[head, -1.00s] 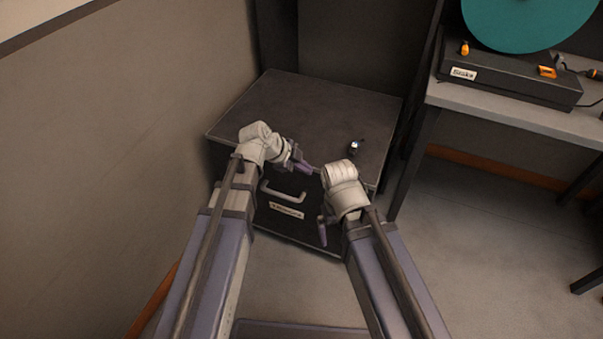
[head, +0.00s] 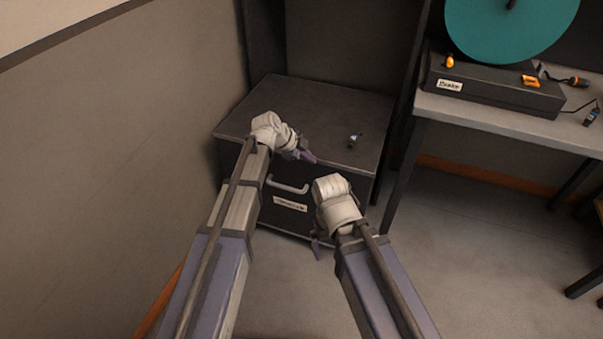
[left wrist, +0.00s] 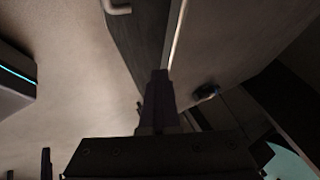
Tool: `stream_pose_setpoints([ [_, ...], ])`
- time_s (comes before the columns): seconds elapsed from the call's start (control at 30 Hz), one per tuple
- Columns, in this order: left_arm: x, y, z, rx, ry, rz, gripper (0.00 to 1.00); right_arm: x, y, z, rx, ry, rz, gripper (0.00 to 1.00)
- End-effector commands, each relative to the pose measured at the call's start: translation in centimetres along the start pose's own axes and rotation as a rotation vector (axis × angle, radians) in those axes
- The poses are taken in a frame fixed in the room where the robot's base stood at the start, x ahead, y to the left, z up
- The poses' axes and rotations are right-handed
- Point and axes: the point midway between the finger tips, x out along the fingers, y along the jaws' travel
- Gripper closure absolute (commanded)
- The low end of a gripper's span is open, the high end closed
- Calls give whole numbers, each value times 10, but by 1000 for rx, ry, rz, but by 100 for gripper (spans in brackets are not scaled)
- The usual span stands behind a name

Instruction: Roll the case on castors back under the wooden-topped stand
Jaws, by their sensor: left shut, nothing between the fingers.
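The case (head: 255,103) is a large dark box with a flat top, standing against the wall. Its front has a pale handle (head: 288,187) and a white label (head: 290,204). Its castors are hidden. My left gripper (head: 305,156) is shut and empty at the top front edge of the case; contact is unclear. In the left wrist view, its fingers (left wrist: 160,100) lie near that edge, with the case top (left wrist: 235,45) to the right. My right gripper (head: 316,247) is low before the case front, its jaws too small to judge. I cannot identify a wooden-topped stand.
A small dark object (head: 353,141) lies on the case top. A grey-topped table (head: 500,122) at right holds a dark device (head: 500,92) with a teal disc (head: 510,25). The wall (head: 110,140) bounds the left side.

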Motion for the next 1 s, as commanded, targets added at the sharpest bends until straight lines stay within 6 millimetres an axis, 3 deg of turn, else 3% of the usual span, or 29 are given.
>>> stream_pose_setpoints([
  [0.03,10,-21,1,1,0,-2,100,0,0,0,0,0,0,0],
  [0.5,71,-134,1,0,0,-1,100,0,0,0,0,0,0,0],
  [0.8,98,-184,1,0,-1,-1,100,0,0,0,0,0,0,0],
  [1.0,107,-201,1,0,-1,-1,100,0,0,0,0,0,0,0],
])
